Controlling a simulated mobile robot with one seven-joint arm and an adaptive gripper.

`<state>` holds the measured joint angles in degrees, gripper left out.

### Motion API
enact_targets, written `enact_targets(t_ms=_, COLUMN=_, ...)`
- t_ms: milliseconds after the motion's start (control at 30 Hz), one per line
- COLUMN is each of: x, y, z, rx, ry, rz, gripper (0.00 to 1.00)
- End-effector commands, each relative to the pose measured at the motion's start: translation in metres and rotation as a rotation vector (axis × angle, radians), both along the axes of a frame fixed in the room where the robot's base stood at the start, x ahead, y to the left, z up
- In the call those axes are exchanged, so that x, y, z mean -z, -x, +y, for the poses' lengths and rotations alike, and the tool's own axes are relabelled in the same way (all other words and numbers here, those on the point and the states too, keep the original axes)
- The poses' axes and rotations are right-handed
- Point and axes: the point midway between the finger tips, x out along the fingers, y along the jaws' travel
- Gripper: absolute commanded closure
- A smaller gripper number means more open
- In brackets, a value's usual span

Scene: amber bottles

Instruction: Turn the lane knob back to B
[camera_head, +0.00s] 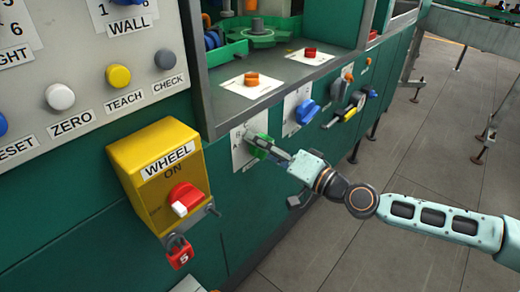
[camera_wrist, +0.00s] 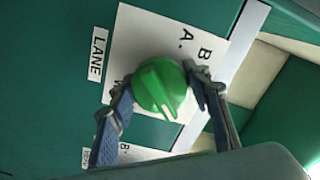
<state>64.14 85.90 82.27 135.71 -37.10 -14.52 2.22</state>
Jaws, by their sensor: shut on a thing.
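The green lane knob (camera_wrist: 162,90) sits on a white plate (camera_wrist: 143,32) beside a label reading LANE (camera_wrist: 97,55). The letters A and B show on the plate above the knob. Another letter is partly hidden by the knob and a finger. The knob has a raised bar with a pale line lying diagonally; I cannot tell for sure which letter it points to. My gripper (camera_wrist: 158,80) has one finger on each side of the knob and is shut on it. In the head view the knob (camera_head: 259,143) is partly covered by my gripper (camera_head: 270,149).
A yellow WHEEL box (camera_head: 150,140) with a red switch (camera_head: 186,195) and a red padlock (camera_head: 180,253) stands out left of my gripper. A blue knob (camera_head: 306,111) is on the panel to the right. A grey ledge (camera_head: 255,100) juts out above. Open floor lies right.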

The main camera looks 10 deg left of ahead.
Motion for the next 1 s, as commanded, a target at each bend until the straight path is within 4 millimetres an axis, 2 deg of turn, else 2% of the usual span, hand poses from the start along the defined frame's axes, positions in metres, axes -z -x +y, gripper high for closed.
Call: enact_targets(t_ms=1000, x=0.0015, y=-0.0010, z=-0.0006, rx=0.000, ry=0.493, rz=-0.835, gripper=0.80)
